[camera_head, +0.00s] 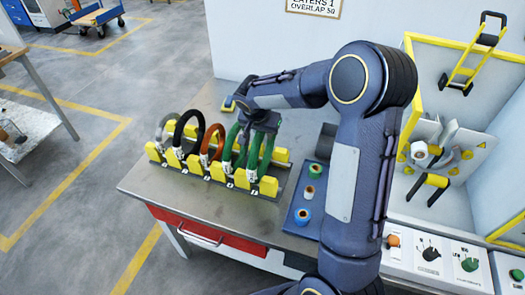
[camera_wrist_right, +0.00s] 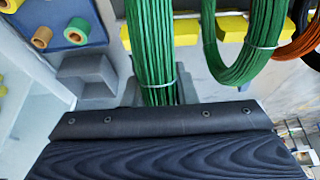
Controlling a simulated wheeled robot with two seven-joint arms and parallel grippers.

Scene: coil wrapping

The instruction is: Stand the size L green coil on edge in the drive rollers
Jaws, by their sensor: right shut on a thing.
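Two green coils stand on edge at the right end of a rack with yellow blocks (camera_head: 268,186). My right gripper (camera_head: 262,122) is shut on the top of the rightmost green coil (camera_head: 265,150). In the right wrist view this coil (camera_wrist_right: 152,45) runs up from between the jaws, with a pale tie around it. The other green coil (camera_wrist_right: 252,42) hangs beside it, apart from the jaws. The size labels are too small to read, so I cannot tell which is size L. A machine with yellow-and-black roller parts (camera_head: 432,181) stands at the right; which parts are the drive rollers is unclear.
Orange (camera_head: 212,143), black (camera_head: 187,133) and grey (camera_head: 166,130) coils stand in the rack left of the green ones. A blue mat (camera_head: 296,222) with tape rolls lies on the table (camera_head: 150,187) right of the rack. My right arm crosses between table and machine.

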